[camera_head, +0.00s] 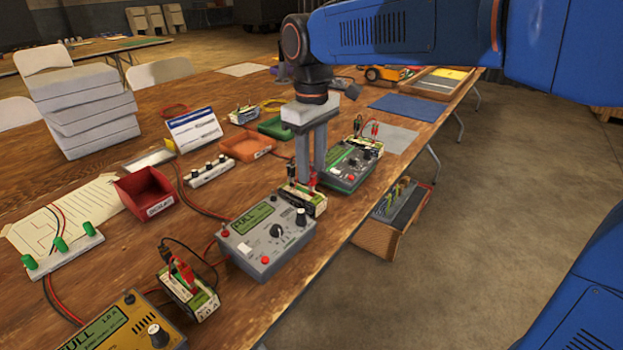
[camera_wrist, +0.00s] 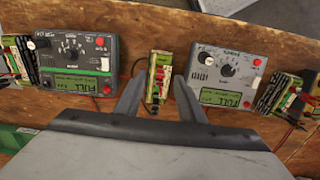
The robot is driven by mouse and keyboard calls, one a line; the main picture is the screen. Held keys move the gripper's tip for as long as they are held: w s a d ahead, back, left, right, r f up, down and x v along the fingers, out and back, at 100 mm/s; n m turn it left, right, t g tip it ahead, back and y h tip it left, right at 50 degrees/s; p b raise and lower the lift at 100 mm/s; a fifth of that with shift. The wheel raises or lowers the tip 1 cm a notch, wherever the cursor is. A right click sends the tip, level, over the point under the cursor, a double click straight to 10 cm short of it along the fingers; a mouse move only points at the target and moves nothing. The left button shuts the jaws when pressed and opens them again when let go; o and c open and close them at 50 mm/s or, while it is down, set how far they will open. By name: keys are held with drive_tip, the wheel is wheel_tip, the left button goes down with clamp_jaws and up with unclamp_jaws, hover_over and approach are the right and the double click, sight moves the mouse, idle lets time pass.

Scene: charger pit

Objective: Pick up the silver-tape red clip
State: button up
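My gripper (camera_head: 311,182) points down over a small battery pack (camera_head: 303,203) between the grey charger and the green-edged charger. In the wrist view my fingers (camera_wrist: 158,98) are spread, one on each side of this pack (camera_wrist: 153,96). A red clip (camera_head: 312,183) shows at the fingertips, and red parts (camera_wrist: 160,76) show on the pack between them. I cannot tell whether the fingers touch the clip, and silver tape cannot be made out. Other red clips sit on the front pack (camera_head: 184,270) and the far pack (camera_head: 375,128).
The grey charger (camera_head: 262,240) and green-edged charger (camera_head: 347,170) flank the pack closely. A yellow charger (camera_head: 120,325) stands in front. A red bin (camera_head: 146,192) and orange tray (camera_head: 247,147) lie to the left. The table edge is close on the right.

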sight(312, 172)
drive_tip(key=shift+f, duration=1.25)
drive_tip(key=c, duration=0.9)
wheel_tip(312, 172, up, 10)
drive_tip(key=shift+r, duration=0.1)
